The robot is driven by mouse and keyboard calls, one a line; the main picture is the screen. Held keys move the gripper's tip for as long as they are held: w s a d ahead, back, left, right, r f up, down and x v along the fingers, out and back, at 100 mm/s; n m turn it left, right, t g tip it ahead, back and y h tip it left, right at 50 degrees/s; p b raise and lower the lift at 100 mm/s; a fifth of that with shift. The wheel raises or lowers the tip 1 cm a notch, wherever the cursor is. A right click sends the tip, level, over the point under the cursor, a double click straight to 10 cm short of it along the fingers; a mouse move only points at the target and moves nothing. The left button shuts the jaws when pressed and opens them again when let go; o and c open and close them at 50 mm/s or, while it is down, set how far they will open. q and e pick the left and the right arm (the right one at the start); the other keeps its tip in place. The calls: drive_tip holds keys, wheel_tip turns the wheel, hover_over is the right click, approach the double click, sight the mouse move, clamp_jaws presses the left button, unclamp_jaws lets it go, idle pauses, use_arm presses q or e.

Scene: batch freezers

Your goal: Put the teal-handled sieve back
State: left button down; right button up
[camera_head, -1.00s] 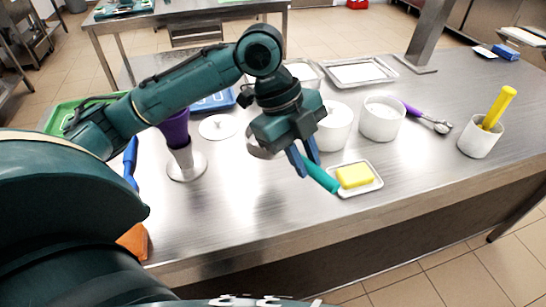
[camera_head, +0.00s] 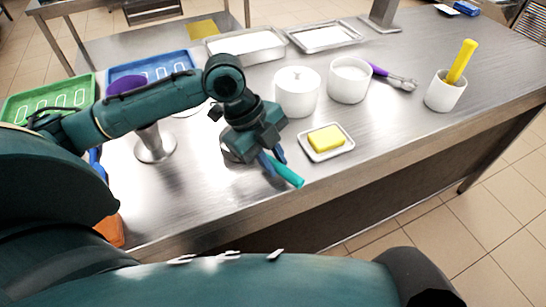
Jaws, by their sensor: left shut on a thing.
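My left gripper (camera_head: 272,163) is shut on the teal-handled sieve, over the front part of the steel table. The teal handle (camera_head: 287,173) sticks out from the fingers toward the lower right. A grey metal rim, probably the sieve's bowl (camera_head: 231,152), shows on the left of the gripper; most of it is hidden behind the gripper and wrist. I cannot tell how high the sieve is above the table. My right gripper is not in view.
A white dish (camera_head: 348,150) with a yellow block is right of the gripper. A metal stand (camera_head: 154,147) and green (camera_head: 90,88) and blue trays (camera_head: 113,73) are left. The front right tabletop is clear.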

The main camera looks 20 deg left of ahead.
use_arm(q)
drive_tip(key=c, duration=1.3)
unclamp_jaws()
drive_tip(key=v, duration=1.2)
drive_tip(key=shift+r, duration=0.1)
